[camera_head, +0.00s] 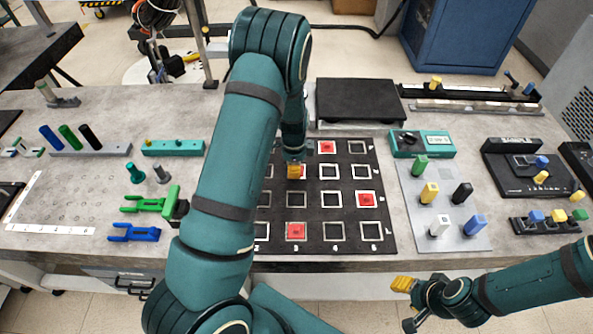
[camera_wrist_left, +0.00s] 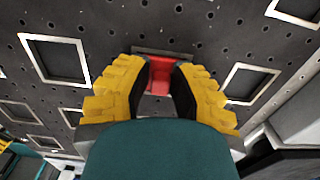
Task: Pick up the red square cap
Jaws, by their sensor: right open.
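My left gripper (camera_head: 294,172) hangs over the black grid board (camera_head: 342,243) in the head view, partly hidden by my left arm. In the left wrist view its yellow fingers (camera_wrist_left: 162,62) reach down on either side of a red square cap (camera_wrist_left: 160,76) in a square frame. I cannot tell whether they touch it. More red squares lie in the board's frames: one at the back (camera_head: 327,147), one at the right (camera_head: 367,199), one at the front (camera_head: 296,231). My right gripper (camera_head: 403,284) is open and empty, in front of the table edge.
A grey plate (camera_head: 412,210) with several coloured pegs lies right of the board. A teal box (camera_head: 422,144) and a black raised platform (camera_head: 358,101) stand behind. Green (camera_head: 150,203) and blue (camera_head: 135,233) forked pieces lie left of my arm.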

